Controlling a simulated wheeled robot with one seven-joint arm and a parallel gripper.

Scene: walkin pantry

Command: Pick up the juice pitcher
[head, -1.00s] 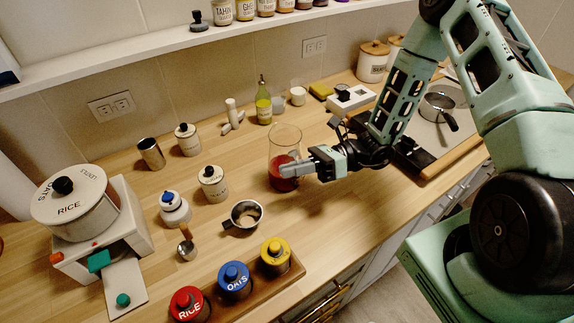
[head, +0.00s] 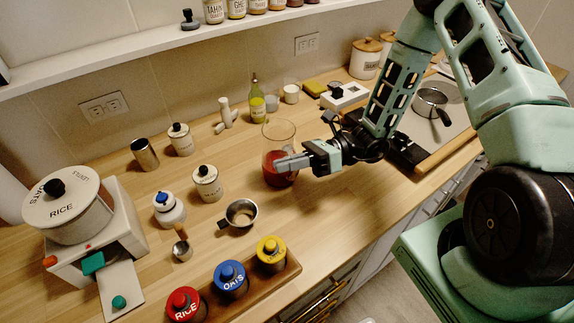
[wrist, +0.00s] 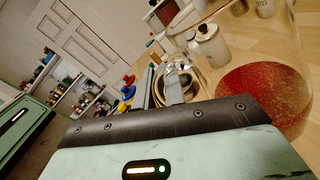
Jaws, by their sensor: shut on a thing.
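The juice pitcher (head: 279,138) is a clear glass vessel with red juice in its lower part. It appears upright on the wooden counter, though I cannot tell whether its base touches the wood. My gripper (head: 288,163) reaches it from the right at about mid-height and is shut on it. In the wrist view, the red juice (wrist: 262,98) and clear glass fill the right side, close to my narrow fingers (wrist: 162,88). The exact contact on the pitcher is hard to make out.
A metal cup (head: 241,214) and a lidded jar (head: 207,184) stand to the pitcher's left. A green bottle (head: 257,102) stands behind it. A tray with red, blue and yellow-lidded jars (head: 270,254) lies in front. A shelf (head: 150,47) runs above; a pan (head: 432,100) is right.

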